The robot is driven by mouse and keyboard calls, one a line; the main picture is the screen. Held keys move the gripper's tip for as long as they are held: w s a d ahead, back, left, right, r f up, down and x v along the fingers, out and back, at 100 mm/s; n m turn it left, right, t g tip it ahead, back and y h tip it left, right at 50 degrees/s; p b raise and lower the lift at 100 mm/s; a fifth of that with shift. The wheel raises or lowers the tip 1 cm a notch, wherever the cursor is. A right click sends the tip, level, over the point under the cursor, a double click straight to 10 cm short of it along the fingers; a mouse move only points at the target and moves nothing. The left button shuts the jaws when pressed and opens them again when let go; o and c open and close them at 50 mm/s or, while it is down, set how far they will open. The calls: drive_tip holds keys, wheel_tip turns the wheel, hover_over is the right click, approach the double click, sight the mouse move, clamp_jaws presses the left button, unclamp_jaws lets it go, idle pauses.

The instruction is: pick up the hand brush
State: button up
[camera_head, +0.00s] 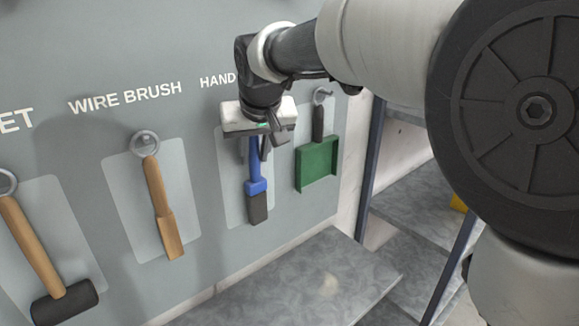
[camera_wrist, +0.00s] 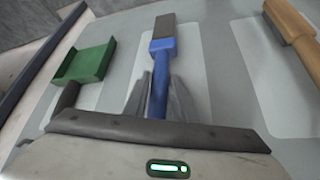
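The hand brush (camera_head: 256,183) has a blue handle and a grey-brown bristle end pointing down. It hangs upright against a pale panel on the grey wall board, under a label partly hidden by my arm. My gripper (camera_head: 258,148) is at the upper part of its handle and hides its top end. In the wrist view the brush (camera_wrist: 161,60) runs up the middle. The two grey fingers of my gripper (camera_wrist: 158,95) lie on either side of the handle, very close to it. Whether they press on it cannot be made out.
A green dustpan (camera_head: 317,163) hangs just right of the brush. A wooden wire brush (camera_head: 161,208) and a mallet (camera_head: 40,250) hang to the left. A grey surface (camera_head: 300,285) lies below the board, and a metal shelf (camera_head: 425,195) stands at right.

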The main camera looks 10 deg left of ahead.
clamp_jaws()
drive_tip(key=shift+r, duration=0.15)
